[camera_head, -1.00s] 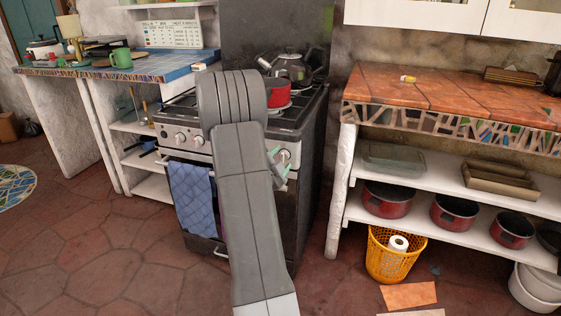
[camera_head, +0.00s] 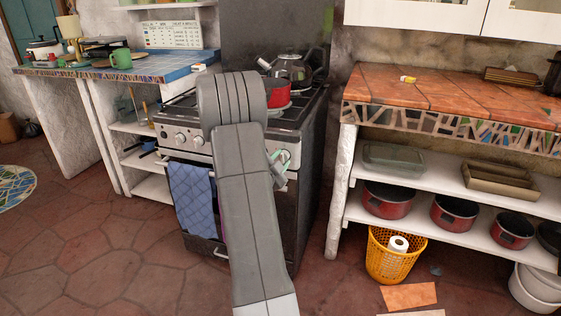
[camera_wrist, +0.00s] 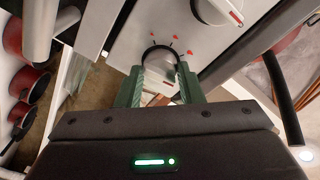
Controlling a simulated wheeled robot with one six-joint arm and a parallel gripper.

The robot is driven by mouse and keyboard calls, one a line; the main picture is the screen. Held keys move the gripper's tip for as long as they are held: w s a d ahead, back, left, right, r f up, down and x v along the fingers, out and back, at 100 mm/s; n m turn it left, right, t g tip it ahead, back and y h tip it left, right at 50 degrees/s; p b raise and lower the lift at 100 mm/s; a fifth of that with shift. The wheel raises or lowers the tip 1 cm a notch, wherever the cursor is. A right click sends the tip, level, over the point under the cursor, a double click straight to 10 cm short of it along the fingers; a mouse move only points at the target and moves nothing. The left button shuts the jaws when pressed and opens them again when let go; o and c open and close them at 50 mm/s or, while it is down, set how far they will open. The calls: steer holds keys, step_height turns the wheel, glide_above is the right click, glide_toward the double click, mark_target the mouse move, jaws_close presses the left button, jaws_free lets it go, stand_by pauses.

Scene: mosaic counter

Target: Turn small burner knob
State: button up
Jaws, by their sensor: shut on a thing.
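The gas stove (camera_head: 309,150) stands in the middle, with a row of white knobs on its front panel. The small burner knob (camera_wrist: 158,57) is a round knob with red marks around it on the panel. In the head view the knob (camera_head: 286,155) is at the panel's right end, partly covered by my fingers. My gripper (camera_wrist: 160,70) has a green finger on each side of the knob and is shut on it. In the head view my gripper (camera_head: 279,163) reaches the panel from the front. My arm hides the middle knobs.
A neighbouring knob (camera_wrist: 218,10) is close by in the wrist view. A blue towel (camera_head: 193,195) hangs on the oven door. A red pot (camera_head: 278,93) and a kettle (camera_head: 291,68) stand on the stove. A tiled counter (camera_head: 430,90) with shelves is to the right.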

steer(key=n, duration=0.5)
steer(key=shift+f+n+t, duration=0.1)
steer(key=shift+n+t, duration=0.2)
steer(key=shift+t, duration=0.1)
steer(key=n, duration=0.5)
steer(key=shift+t, duration=0.3)
steer(key=shift+n, duration=0.4)
steer(key=o, duration=1)
steer(key=shift+c, duration=0.2)
steer(key=v, duration=1.4)
steer(key=shift+d+p, duration=0.2)
steer(key=shift+p, duration=0.15)
